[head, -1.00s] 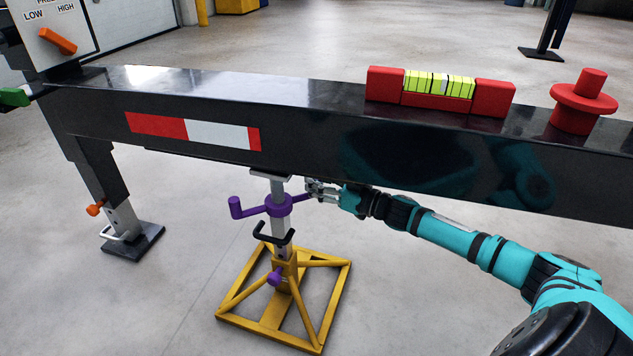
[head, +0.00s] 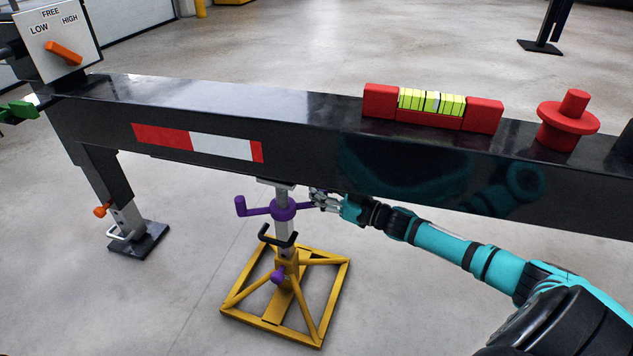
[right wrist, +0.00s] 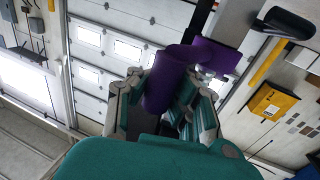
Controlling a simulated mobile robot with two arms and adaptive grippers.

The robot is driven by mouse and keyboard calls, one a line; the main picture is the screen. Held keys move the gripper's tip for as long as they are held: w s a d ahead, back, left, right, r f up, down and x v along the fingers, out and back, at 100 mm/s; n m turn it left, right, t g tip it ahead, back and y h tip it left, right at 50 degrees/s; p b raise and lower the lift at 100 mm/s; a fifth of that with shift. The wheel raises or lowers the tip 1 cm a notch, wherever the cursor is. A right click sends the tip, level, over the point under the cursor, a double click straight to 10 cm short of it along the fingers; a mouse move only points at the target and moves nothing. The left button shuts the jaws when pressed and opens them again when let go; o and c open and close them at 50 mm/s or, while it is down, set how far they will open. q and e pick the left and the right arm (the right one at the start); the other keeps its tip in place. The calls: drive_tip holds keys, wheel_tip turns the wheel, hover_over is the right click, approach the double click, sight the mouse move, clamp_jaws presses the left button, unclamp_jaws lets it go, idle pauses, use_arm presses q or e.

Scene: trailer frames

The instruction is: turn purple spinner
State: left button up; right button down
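The purple spinner (head: 284,209) is a collar around the grey post of a yellow jack stand, under the black trailer beam. One arm of it reaches left and ends in an upright purple handle; the other reaches right to my right gripper (head: 318,199). In the right wrist view, the gripper's fingers (right wrist: 163,102) lie on both sides of a purple handle of the spinner (right wrist: 170,80) and appear closed on it. Part of the handle is hidden by the fingers. My left gripper is not in view.
The black beam (head: 310,115) runs close above the gripper and carries a red level (head: 480,115) and a red capped post (head: 568,122). The yellow stand base (head: 333,305) has a black handle (head: 277,238) and a lower purple knob (head: 278,275). The floor around is clear.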

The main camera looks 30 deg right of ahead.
drive_tip(key=shift+d+f, duration=0.15)
drive_tip(key=shift+d, duration=0.05)
drive_tip(key=c, duration=1.2)
unclamp_jaws()
drive_tip(key=shift+s, duration=0.1)
drive_tip(key=shift+o, duration=0.6)
drive_tip(key=v, duration=1.2)
drive_tip(key=shift+a, duration=0.15)
